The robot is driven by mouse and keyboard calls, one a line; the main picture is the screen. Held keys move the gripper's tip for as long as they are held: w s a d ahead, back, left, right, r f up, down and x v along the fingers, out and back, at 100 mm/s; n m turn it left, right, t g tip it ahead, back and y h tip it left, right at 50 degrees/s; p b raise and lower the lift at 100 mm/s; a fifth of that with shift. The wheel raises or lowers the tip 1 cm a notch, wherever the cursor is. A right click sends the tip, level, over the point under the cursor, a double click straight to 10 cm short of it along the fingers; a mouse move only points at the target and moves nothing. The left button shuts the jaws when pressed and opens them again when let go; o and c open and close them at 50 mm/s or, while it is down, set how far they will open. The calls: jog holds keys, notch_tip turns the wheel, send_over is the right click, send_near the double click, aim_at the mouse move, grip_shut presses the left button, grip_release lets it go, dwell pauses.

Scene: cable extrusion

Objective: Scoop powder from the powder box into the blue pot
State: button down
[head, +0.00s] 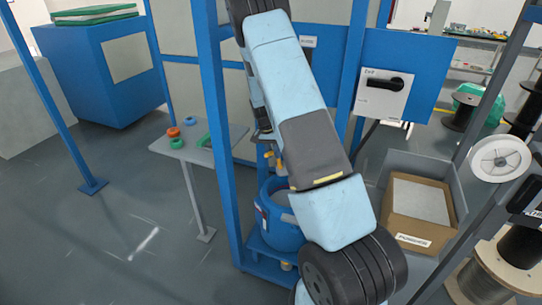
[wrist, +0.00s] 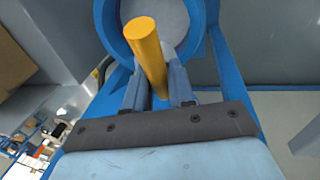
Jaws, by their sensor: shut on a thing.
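The blue pot (head: 282,232) stands on a blue stand, partly hidden behind my arm. In the wrist view its round rim (wrist: 112,40) surrounds a pale grey inside. My gripper (wrist: 160,88) is shut on a yellow handle (wrist: 146,50), seemingly the scoop's, which points over the pot. A pale rounded part behind the handle may be the scoop's bowl; whether it holds powder cannot be seen. In the head view my arm mostly hides the gripper, with a bit of yellow (head: 270,155) showing above the pot. The powder box (head: 412,240) is cardboard, labelled, with pale grey powder (head: 420,200) inside.
The powder box sits in a grey bin (head: 450,176) at the right. Blue frame posts (head: 215,130) rise close to the pot. A small grey table (head: 193,150) with coloured rings stands left. White and black cable reels (head: 499,160) are at the far right. Floor at left is clear.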

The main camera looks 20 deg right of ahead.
jog(key=shift+r+m+t, duration=0.1)
jog(key=shift+r+t, duration=0.35)
jog(key=shift+t, duration=0.55)
jog(key=shift+r+m+t, duration=0.1)
jog(key=shift+r+t, duration=0.3)
jog(key=shift+t, duration=0.6)
jog(key=shift+r+m+t, duration=0.1)
jog(key=shift+r+t, duration=0.35)
jog(key=shift+t, duration=0.55)
jog(key=shift+f, duration=0.1)
